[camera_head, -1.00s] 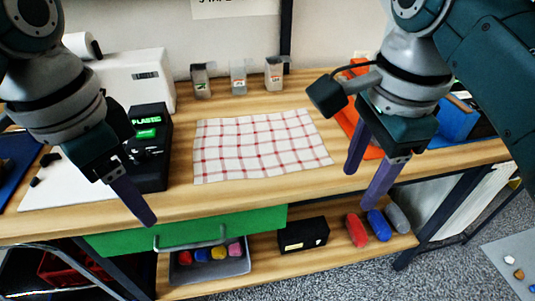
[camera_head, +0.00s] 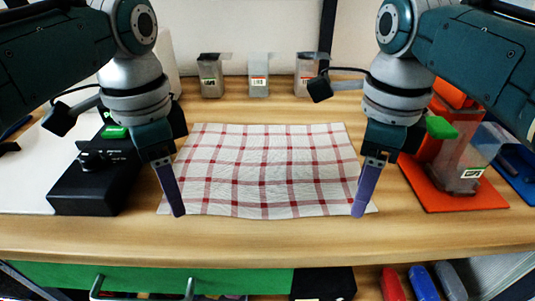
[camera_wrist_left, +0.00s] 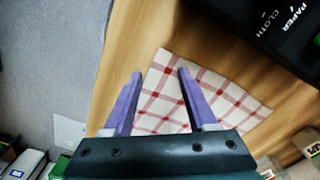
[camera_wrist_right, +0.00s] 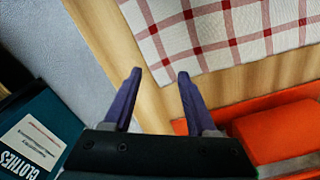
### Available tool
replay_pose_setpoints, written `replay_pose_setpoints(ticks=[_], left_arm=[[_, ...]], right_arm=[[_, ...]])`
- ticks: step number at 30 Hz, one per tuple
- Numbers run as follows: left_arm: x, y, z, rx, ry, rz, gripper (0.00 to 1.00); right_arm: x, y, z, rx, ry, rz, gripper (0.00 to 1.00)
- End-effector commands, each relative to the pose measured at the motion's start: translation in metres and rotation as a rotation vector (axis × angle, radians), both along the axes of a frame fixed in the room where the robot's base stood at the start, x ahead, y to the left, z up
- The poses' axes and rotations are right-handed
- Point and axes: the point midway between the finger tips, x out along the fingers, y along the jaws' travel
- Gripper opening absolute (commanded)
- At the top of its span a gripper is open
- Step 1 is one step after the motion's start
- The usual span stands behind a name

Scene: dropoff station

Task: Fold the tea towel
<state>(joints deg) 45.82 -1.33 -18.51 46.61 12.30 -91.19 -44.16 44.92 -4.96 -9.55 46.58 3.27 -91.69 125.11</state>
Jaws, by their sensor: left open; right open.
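The tea towel (camera_head: 265,170) is white with red checks and lies flat and spread out on the wooden table. My left gripper (camera_head: 174,212) is open and empty at the towel's near left corner. In the left wrist view the towel (camera_wrist_left: 215,95) shows between and beyond the left fingers (camera_wrist_left: 160,75). My right gripper (camera_head: 362,212) is open and empty at the near right corner. Whether any fingertip touches the cloth I cannot tell.
A black box (camera_head: 95,180) stands left of the towel. An orange mat (camera_head: 440,195) with an orange object and a clear container (camera_head: 462,165) is at the right. Several small clear containers (camera_head: 258,75) stand behind the towel. A bare strip of table (camera_head: 270,235) runs along the front.

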Motion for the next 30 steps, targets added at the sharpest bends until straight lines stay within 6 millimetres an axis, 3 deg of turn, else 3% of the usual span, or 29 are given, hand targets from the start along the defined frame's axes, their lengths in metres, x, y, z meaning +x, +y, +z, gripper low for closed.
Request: replay_pose_setpoints(ticks=[17, 30], left_arm=[[0.000, 0.000, -0.017, 0.001, -0.001, 0.000, 0.57], [-0.001, 0.000, -0.016, 0.001, 0.001, 0.000, 0.34]], right_arm=[[0.000, 0.000, -0.017, 0.000, -0.001, 0.000, 0.57], [-0.001, 0.000, -0.016, 0.000, 0.001, 0.000, 0.34]])
